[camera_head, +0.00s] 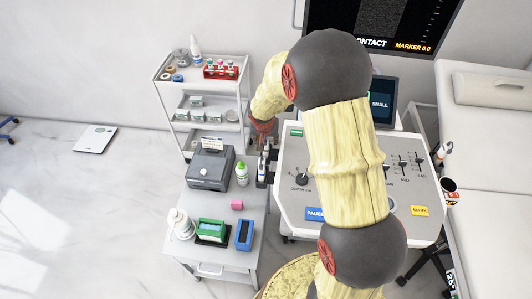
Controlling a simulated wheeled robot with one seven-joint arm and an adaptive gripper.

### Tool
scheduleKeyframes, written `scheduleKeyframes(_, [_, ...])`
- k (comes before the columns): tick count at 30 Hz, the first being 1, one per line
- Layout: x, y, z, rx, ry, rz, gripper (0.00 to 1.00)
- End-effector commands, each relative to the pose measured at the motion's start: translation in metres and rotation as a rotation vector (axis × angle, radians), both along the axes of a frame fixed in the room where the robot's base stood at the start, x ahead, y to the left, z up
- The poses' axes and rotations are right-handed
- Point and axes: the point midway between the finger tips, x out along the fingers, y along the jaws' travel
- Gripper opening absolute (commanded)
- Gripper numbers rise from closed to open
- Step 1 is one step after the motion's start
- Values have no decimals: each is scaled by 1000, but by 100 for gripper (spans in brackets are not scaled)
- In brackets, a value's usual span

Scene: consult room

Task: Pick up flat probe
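My arm reaches up and over the grey ultrasound console (287,200). My gripper (263,138), small and dark reddish, hangs just past the console's left edge. It is directly above a dark holder with white-topped probes (262,164) between the console and the small side table. Which of these is the flat probe I cannot tell at this size. Whether the fingers touch a probe, and whether they are open or shut, is too small to see. Another white probe-like item (444,150) stands at the console's right side.
A white shelf cart (157,92) stands behind. The couch (490,150) is at right. The floor at left is mostly clear.

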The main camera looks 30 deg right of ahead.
Motion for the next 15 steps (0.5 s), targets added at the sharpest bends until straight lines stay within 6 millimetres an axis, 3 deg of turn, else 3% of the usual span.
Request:
scheduleKeyframes(5, [0,0,1,-1,-1,0,40])
scheduleKeyframes(15, [0,0,1,0,-1,-1,21])
